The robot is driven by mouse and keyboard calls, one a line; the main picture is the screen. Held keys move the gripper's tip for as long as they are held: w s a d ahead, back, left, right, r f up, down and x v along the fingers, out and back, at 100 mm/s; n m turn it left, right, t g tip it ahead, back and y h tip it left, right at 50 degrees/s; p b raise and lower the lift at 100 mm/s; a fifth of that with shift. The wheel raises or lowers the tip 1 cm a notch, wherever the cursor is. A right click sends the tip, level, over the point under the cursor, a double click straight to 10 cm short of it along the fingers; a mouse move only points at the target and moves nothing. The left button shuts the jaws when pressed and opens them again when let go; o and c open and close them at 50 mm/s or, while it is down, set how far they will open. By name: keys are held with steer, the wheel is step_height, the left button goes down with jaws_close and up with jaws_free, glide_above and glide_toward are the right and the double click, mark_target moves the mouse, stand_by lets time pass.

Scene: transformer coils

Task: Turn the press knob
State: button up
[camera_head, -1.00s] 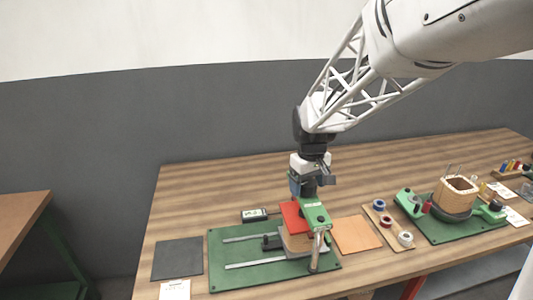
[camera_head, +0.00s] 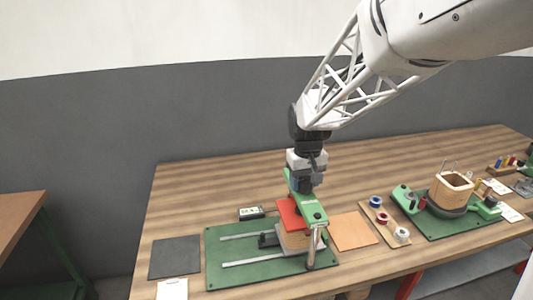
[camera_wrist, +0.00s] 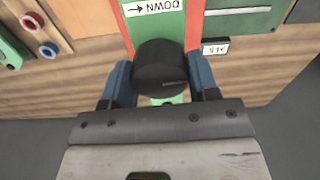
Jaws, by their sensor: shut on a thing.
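The press (camera_head: 313,216) is a green arm with red parts above a green base plate (camera_head: 228,272). Its black round knob (camera_wrist: 160,62) fills the middle of the wrist view, with a short slot-like mark on its near right side. My gripper (camera_wrist: 160,78) has a blue finger on either side of the knob and is shut on it. In the head view my gripper (camera_head: 304,184) points straight down over the back of the press, and it hides the knob there. A white label (camera_wrist: 152,8) with "DOWN" and an arrow shows upside down beyond the knob.
A metal lever (camera_head: 313,246) stands at the press's front. A small meter (camera_head: 251,213) lies behind the plate. A dark mat (camera_head: 174,258) lies left, an orange sheet (camera_head: 354,231) right. A spool board (camera_head: 386,228) and a winding fixture (camera_head: 452,191) stand farther right.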

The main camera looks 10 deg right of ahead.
mark_target(305, 179)
steer(key=shift+m, duration=1.2)
steer(key=o, duration=0.9)
steer(key=shift+r, duration=3.95)
steer(key=s+a+t, duration=0.1)
steer(key=s+a, duration=0.1)
steer(key=s, duration=0.6)
steer(key=s+a+n, duration=0.1)
steer(key=s+a, duration=0.1)
steer(key=s, duration=0.6)
steer(key=s+a+f+t, duration=0.1)
steer(key=s+a, duration=0.1)
steer(key=s, duration=0.7)
steer(key=shift+t, duration=0.3)
